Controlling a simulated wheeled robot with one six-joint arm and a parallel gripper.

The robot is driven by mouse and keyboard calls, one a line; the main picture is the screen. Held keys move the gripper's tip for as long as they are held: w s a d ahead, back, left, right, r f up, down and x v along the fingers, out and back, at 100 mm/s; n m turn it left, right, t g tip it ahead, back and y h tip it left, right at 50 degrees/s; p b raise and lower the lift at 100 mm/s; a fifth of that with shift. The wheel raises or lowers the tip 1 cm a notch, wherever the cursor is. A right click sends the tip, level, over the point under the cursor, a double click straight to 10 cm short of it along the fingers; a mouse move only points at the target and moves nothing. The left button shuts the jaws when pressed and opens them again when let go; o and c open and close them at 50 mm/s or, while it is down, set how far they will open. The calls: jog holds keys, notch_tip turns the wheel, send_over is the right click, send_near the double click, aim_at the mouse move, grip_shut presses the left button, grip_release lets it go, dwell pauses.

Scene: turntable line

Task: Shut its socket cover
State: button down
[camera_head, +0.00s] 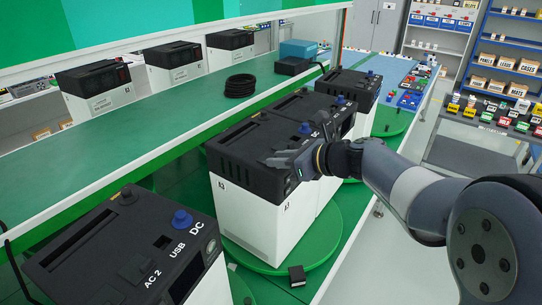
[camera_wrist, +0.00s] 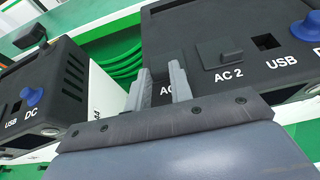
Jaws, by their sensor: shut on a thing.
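The black-topped power unit (camera_head: 255,155) stands on a green turntable (camera_head: 325,245). My gripper (camera_head: 297,165) is at its front top edge. In the wrist view, my gripper (camera_wrist: 160,85) has its grey fingers on either side of the spot above a partly hidden "AC" label, left of AC 2. The fingers are shut on a dark piece that appears to be the AC 1 socket cover; it is mostly hidden, so its angle cannot be told. The AC 2 cover (camera_wrist: 226,54) is a dark square flap to the right. The USB socket (camera_wrist: 268,42) is uncovered, and a blue DC cap (camera_wrist: 306,30) is beside it.
Another unit (camera_head: 130,245) with a blue cap stands at the near left; one more (camera_head: 350,88) stands farther back. A green shelf (camera_head: 150,140) with several units and a cable coil (camera_head: 240,86) runs behind. The right-hand floor is partly clear.

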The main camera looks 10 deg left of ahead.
jog(key=shift+d, duration=0.1)
jog(key=c, duration=1.2)
grip_release()
jog(key=shift+d, duration=0.1)
jog(key=shift+c, duration=0.2)
jog(key=b+v, duration=0.1)
jog(key=v, duration=0.9)
jog(key=shift+s+d+r+b, duration=0.15)
jog(key=shift+d+r+b, duration=0.05)
jog(key=shift+d+b, duration=0.1)
